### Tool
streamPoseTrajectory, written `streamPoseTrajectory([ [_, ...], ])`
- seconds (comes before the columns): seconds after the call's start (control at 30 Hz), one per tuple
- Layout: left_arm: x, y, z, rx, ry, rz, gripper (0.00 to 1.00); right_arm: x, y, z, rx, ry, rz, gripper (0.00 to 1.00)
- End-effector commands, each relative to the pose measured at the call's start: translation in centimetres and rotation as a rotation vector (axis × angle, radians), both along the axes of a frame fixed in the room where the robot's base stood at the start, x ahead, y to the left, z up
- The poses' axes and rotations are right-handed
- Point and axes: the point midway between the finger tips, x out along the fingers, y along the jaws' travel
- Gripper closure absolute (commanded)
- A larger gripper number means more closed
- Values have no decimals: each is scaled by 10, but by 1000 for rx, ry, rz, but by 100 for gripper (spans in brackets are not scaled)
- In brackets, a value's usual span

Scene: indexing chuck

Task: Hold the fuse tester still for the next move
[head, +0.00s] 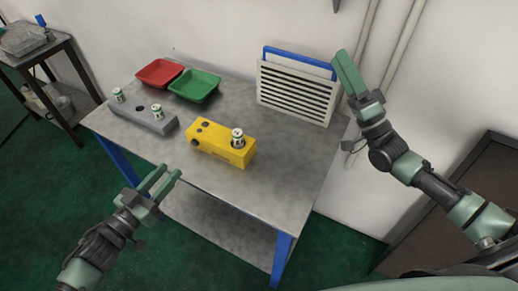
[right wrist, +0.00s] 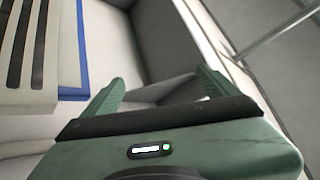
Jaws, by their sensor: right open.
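The fuse tester, which I take to be the yellow box (head: 215,143), sits near the middle of the table in the head view. It has dark knobs at its left end, and a white and green fuse (head: 238,138) stands upright at its right end. My left gripper (head: 170,172) is open and empty off the table's front edge, left of and nearer than the yellow box, apart from it. My right gripper (head: 341,58) is raised at the table's far right, well away from the box. In the right wrist view its fingers (right wrist: 160,90) are spread with nothing between.
A grey block (head: 145,116) with upright fuses and an empty hole stands left of the yellow box. Red (head: 160,72) and green (head: 194,86) trays lie behind. A white louvred panel with blue edging (head: 295,92) stands at the back right. The table's right front (head: 270,185) is clear.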

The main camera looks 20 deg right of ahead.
Motion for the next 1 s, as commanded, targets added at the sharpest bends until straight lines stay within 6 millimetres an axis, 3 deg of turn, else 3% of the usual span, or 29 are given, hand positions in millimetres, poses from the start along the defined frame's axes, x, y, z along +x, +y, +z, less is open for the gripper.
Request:
streamPoseTrajectory([
  [0.1, 0, 0, 0, 0, 0, 0, 64, 25, 24, 1, 201, 112, 135, 11],
  [0.3, 0, 0, 0, 0, 0, 0, 64, 66, 56, -26, 523, 452, 286, 11],
  [0.53, 0, 0, 0, 0, 0, 0, 64, 85, 122, -57, 921, 891, 491, 11],
  [0.67, 0, 0, 0, 0, 0, 0, 64, 78, 168, -68, 1122, 1152, 606, 11],
  [0.8, 0, 0, 0, 0, 0, 0, 64, 53, 212, -83, 1307, 1440, 683, 11],
  [0.9, 0, 0, 0, 0, 0, 0, 64, 27, 223, -113, 1427, 1615, 663, 11],
  [1.0, 0, 0, 0, 0, 0, 0, 64, 1, 216, -150, 1518, 1714, 593, 11],
])
